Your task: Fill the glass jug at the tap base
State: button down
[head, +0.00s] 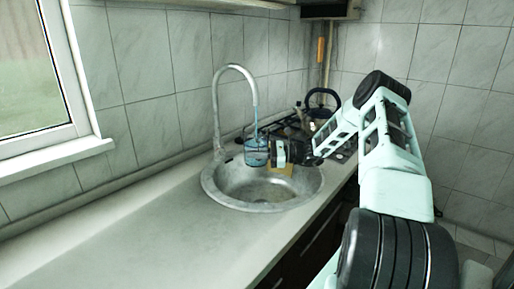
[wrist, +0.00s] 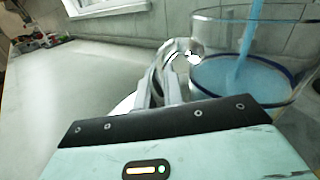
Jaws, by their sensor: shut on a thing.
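The glass jug (head: 256,153) is under the tap (head: 217,105), over the sink, in the head view. A blue stream of water (head: 256,120) runs from the spout down into it. In the wrist view the jug (wrist: 292,92) is at the right, with blue water inside below its rim and the stream (wrist: 247,40) entering from above. My gripper (head: 270,153) is shut on the jug from its right side. In the wrist view the fingers (wrist: 158,90) meet at the jug's clear handle (wrist: 180,52). The jug looks roughly upright.
The round metal sink (head: 222,199) is set in a long pale counter (head: 120,230), which is clear to the left. A yellowish thing (head: 281,169) lies at the sink's back edge. A dark kettle (head: 322,100) stands on the stove behind my arm. A window is at the left.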

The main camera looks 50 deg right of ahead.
jog(key=shift+r, duration=0.15)
jog(key=s+a+p, duration=0.3)
jog(key=s+p, duration=0.1)
jog(key=s, duration=0.5)
jog(key=shift+s, duration=0.1)
dwell(1.6)
